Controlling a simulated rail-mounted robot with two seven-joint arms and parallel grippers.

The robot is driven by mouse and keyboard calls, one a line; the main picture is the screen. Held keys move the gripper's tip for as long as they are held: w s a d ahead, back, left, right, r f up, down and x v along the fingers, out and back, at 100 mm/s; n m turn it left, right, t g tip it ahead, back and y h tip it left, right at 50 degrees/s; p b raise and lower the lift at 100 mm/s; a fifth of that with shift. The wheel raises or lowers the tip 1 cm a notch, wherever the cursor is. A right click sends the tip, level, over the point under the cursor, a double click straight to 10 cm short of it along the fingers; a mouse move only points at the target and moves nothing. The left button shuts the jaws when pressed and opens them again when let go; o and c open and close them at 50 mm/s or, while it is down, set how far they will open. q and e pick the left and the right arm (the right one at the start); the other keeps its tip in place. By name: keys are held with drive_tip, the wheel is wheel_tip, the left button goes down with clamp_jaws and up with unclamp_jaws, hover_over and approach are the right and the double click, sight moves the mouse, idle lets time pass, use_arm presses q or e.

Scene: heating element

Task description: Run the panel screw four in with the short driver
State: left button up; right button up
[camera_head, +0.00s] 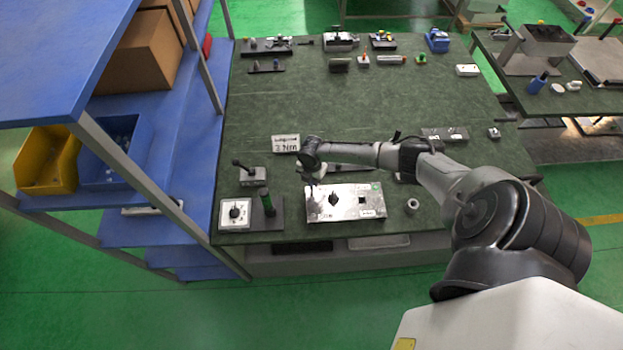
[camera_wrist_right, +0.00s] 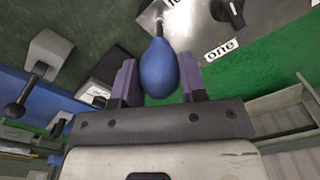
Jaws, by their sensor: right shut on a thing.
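The metal panel (camera_head: 350,205) lies flat on the green worktop, with a black knob near its middle. The wrist view shows the panel's corner (camera_wrist_right: 205,32), a label reading "one" and part of a label starting "fo". My right gripper (camera_head: 312,184) is over the panel's left end. It is shut on the blue bulb-shaped handle of the short driver (camera_wrist_right: 158,72), between its two purple fingers. The driver's short shaft points toward the panel's corner by the "fo" label. The screw itself is hidden or too small to tell, and so is tip contact. My left gripper is out of view.
A sign reading "3 Nm" (camera_head: 286,144) stands behind. A small grey cylinder (camera_head: 412,206) is to the right.

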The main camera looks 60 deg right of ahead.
idle(0.4)
drive_tip(key=n+b, duration=0.1)
drive_tip(key=n, duration=0.1)
drive_tip(key=shift+f+n, duration=0.1)
drive_tip(key=shift+n, duration=0.2)
drive_tip(key=shift+n+b, duration=0.4)
drive_tip(key=shift+n, duration=0.5)
drive_tip(key=shift+n+b, duration=0.5)
drive_tip(key=shift+n, duration=0.2)
drive_tip(key=shift+n+b, duration=0.5)
drive_tip(key=shift+n, duration=0.8)
